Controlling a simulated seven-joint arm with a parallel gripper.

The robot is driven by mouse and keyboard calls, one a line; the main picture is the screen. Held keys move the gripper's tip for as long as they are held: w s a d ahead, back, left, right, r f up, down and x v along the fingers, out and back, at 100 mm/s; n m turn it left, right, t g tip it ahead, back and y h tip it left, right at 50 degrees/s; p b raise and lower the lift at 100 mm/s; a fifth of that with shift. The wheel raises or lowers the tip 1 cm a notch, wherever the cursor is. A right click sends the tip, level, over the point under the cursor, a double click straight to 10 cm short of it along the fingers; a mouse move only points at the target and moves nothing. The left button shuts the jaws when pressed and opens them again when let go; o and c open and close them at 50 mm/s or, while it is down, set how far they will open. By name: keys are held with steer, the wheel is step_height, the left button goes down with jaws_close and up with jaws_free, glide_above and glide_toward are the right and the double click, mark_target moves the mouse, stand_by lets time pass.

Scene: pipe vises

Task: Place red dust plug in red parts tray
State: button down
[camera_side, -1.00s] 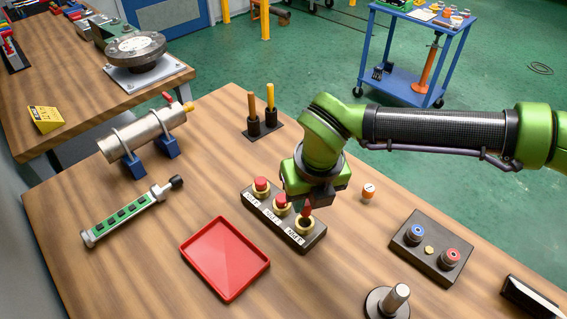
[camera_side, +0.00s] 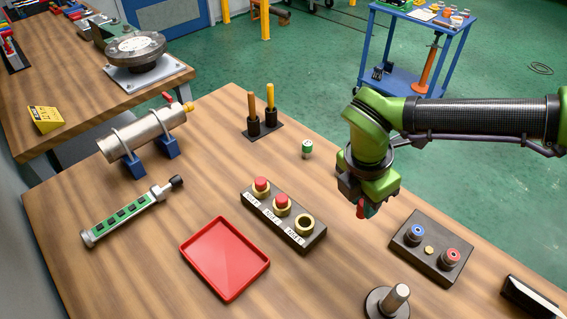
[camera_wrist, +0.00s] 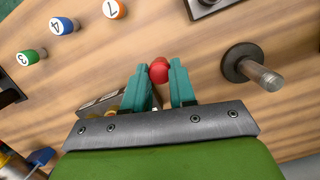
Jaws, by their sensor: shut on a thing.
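My gripper (camera_side: 362,205) is above the table, to the right of the dark plug block (camera_side: 284,221). It is shut on a red dust plug (camera_side: 361,211), which shows below the fingers. In the wrist view the red plug (camera_wrist: 158,70) sits between the two teal fingertips (camera_wrist: 160,82). The plug block's right-hand brass ring (camera_side: 304,224) is empty. Two other red plugs (camera_side: 261,184) (camera_side: 282,203) stand in the left and middle rings. The red parts tray (camera_side: 257,284) lies at the front left of the block and is empty.
A control block (camera_side: 431,246) with blue and red knobs and a metal post (camera_side: 397,297) stand at right. A pipe on blue stands (camera_side: 145,133) and a green gauge (camera_side: 125,212) are at left. The wrist view shows numbered green (camera_wrist: 29,57), blue (camera_wrist: 63,25) and orange (camera_wrist: 113,9) pieces.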

steer(key=d+r+m+g+y, duration=0.1)
steer(key=d+r+m, duration=0.2)
steer(key=d+m, duration=0.7)
steer(key=d+r+m+g, duration=0.1)
steer(key=d+r+m, duration=0.35)
steer(key=d, duration=0.95)
steer(key=d+r+m+g+y, duration=0.1)
steer(key=d+r+m, duration=0.1)
steer(key=d+m, duration=0.85)
steer(key=s+a+f+n, duration=0.2)
steer(key=a+n, duration=0.1)
steer(key=a, duration=0.6)
steer(key=s+a+f+n, duration=0.1)
steer(key=s+a+n, duration=0.1)
steer(key=a, duration=0.7)
steer(key=s+a+f, duration=0.2)
steer(key=s+a, duration=0.4)
steer(key=a, duration=0.3)
steer(key=s+a+f, duration=0.2)
steer(key=s+a, duration=0.4)
steer(key=a, duration=0.3)
steer(key=shift+m+g+h, duration=0.3)
steer(key=shift+m, duration=0.3)
steer(key=x, duration=0.3)
steer(key=w+x, duration=0.1)
steer(key=x, duration=0.2)
steer(key=w+x, duration=0.1)
steer(key=x, duration=0.2)
steer(key=shift+f, duration=0.5)
steer(key=shift+f, duration=0.1)
